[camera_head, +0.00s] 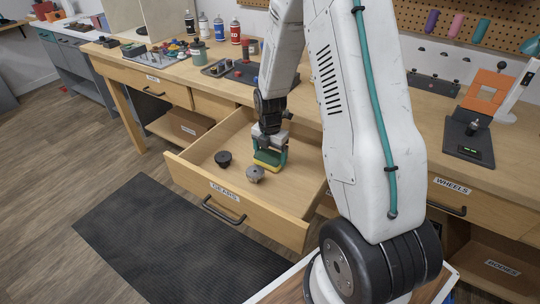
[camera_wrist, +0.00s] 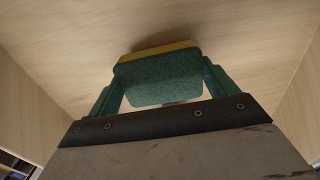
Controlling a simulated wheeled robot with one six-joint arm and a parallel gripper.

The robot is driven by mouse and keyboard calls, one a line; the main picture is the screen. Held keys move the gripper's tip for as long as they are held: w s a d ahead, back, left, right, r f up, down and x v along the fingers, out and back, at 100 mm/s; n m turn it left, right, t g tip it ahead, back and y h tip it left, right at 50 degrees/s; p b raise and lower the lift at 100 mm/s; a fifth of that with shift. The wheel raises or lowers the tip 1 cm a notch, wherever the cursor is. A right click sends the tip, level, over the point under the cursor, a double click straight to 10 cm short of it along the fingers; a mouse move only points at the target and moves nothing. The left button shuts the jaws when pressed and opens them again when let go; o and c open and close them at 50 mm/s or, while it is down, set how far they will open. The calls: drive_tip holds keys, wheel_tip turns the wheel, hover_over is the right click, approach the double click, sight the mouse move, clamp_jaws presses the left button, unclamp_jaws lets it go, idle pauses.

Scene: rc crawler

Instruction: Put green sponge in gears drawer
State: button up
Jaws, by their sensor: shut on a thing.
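The gears drawer (camera_head: 205,187) is pulled open below the workbench, with a "GEARS" label on its front. My gripper (camera_head: 269,155) is inside the drawer's outline, pointing down, and shut on the green sponge (camera_wrist: 160,80). The sponge has a green body and a yellow layer, and it also shows in the head view (camera_head: 268,165) between the green fingers. It is low over the drawer floor; I cannot tell whether it touches. In the wrist view the fingers hold it at both sides, with pale wood walls around it.
A dark gear (camera_head: 223,158) and a grey gear (camera_head: 255,174) lie in the drawer, left and in front of the sponge. The drawer's left part has free floor. A closed wheels drawer (camera_head: 455,205) is at the right. Bottles (camera_head: 235,30) and parts trays stand on the bench (camera_head: 310,108).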

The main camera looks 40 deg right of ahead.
drive_tip(key=shift+f, duration=0.3)
drive_tip(key=shift+f, duration=0.1)
drive_tip(key=o, duration=0.8)
wheel_tip(320, 180, up, 12)
wheel_tip(320, 180, up, 10)
drive_tip(key=m, duration=0.6)
hover_over(270, 155)
drive_tip(key=s+a, duration=0.6)
drive_tip(key=s+a+r+m, duration=0.2)
drive_tip(key=s+r+m, duration=0.1)
drive_tip(key=s+m, duration=0.2)
drive_tip(key=s+a+r+m, duration=0.3)
drive_tip(key=s+m, duration=0.3)
drive_tip(key=s, duration=0.3)
drive_tip(key=s+a+r+m+t, duration=0.1)
drive_tip(key=s+a+r+m, duration=0.2)
drive_tip(key=s+m, duration=0.2)
drive_tip(key=shift+s+a+r, duration=0.1)
drive_tip(key=shift+s+r, duration=0.05)
drive_tip(key=shift+s, duration=0.95)
